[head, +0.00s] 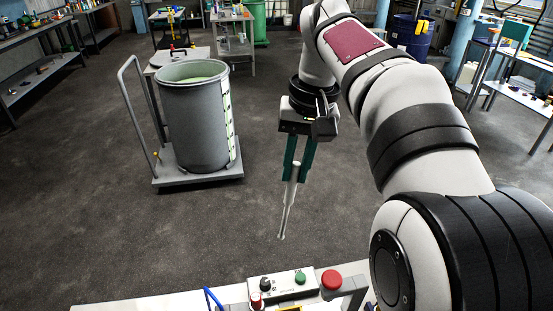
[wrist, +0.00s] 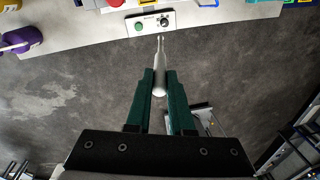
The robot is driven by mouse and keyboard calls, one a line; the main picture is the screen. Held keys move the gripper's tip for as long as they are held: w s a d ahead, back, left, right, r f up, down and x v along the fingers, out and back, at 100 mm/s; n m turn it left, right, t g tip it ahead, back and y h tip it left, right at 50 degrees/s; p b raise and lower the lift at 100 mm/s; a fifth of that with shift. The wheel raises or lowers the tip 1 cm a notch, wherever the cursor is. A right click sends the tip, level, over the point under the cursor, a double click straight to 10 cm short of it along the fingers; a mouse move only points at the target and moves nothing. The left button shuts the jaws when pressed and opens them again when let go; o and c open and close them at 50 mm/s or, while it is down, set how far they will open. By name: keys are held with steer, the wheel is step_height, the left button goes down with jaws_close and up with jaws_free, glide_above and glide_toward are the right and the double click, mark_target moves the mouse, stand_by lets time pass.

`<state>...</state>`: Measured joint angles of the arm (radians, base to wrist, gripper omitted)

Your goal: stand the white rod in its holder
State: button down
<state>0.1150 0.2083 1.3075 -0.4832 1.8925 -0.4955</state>
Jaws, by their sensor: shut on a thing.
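My gripper (head: 296,180) hangs in the middle of the head view, its green fingers pointing down. It is shut on the white rod (head: 287,211), which hangs below the fingers, slightly tilted, its lower end narrow and free in the air. In the wrist view the rod (wrist: 160,57) lies between the fingertips of my gripper (wrist: 160,73) and extends toward the control box. I cannot make out the rod's holder in either view.
A grey drum (head: 191,128) with pale green contents stands on a trolley (head: 198,180) at left. A control box (head: 283,287) with knobs and a red button (head: 332,279) sit at the white bench (head: 140,304) in front. A purple container (wrist: 17,40) stands on the bench. Open floor lies between.

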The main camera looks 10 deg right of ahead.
steer(key=s+d+f+m+h, duration=0.1)
steer(key=s+d+m, duration=0.4)
steer(key=d, duration=0.6)
steer(key=s+d+m+h, duration=0.1)
steer(key=s+d+m, duration=0.1)
steer(key=s+d, duration=0.65)
steer(key=s+d+f+m, duration=0.3)
steer(key=s+d, duration=0.4)
steer(key=s, duration=0.1)
steer(key=s+f+m, duration=0.4)
steer(key=s, duration=1)
step_height(320, 180, down, 12)
steer(key=shift+w+d+f+g+h, duration=0.15)
steer(key=shift+w+f+g+h, duration=0.1)
steer(key=shift+g+h, duration=0.15)
